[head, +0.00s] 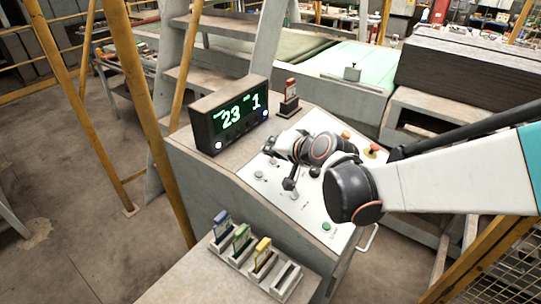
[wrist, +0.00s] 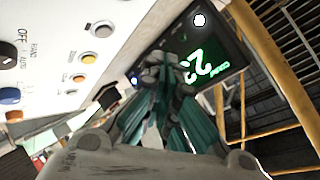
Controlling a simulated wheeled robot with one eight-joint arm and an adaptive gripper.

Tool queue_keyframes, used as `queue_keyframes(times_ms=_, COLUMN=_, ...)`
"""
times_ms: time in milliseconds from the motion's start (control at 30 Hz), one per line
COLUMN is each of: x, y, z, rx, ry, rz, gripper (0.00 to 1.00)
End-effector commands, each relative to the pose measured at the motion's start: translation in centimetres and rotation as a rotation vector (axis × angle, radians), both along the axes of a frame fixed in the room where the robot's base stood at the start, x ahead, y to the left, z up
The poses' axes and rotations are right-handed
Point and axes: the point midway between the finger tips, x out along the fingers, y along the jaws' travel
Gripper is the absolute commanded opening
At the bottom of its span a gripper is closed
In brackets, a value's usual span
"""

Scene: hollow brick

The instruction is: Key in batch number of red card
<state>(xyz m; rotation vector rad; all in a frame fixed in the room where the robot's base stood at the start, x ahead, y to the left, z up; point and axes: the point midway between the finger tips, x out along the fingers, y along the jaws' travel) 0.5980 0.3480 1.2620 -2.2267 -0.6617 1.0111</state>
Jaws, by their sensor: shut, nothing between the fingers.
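The red card (head: 290,87) stands upright in a dark holder on top of the console, right of the display; its print is too small to read. The display (head: 231,114) shows green digits, "23" and, apart to the right, "1". In the wrist view the display (wrist: 233,60) is seen turned, partly behind my fingers.
A rack (head: 283,293) in front of the console holds a blue card (head: 222,224), a green card (head: 240,235) and a yellow card (head: 262,252), with one empty slot. A red mushroom button (head: 371,149) sits at the panel's far right. Yellow posts (head: 142,95) stand left.

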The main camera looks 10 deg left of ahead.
Motion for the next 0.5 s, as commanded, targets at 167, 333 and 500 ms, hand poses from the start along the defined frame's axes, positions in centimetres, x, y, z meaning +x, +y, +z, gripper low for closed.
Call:
queue_keyframes(times_ms=167, x=0.1, y=0.6, z=-2.2, rx=0.000, ry=0.000, rz=0.002, gripper=0.00)
queue_keyframes(times_ms=333, x=0.4, y=1.1, z=-4.5, rx=-0.001, ry=-0.001, rz=0.002, gripper=0.00)
queue_keyframes(times_ms=500, x=0.7, y=1.6, z=-6.6, rx=-0.001, ry=-0.001, rz=0.000, gripper=0.00)
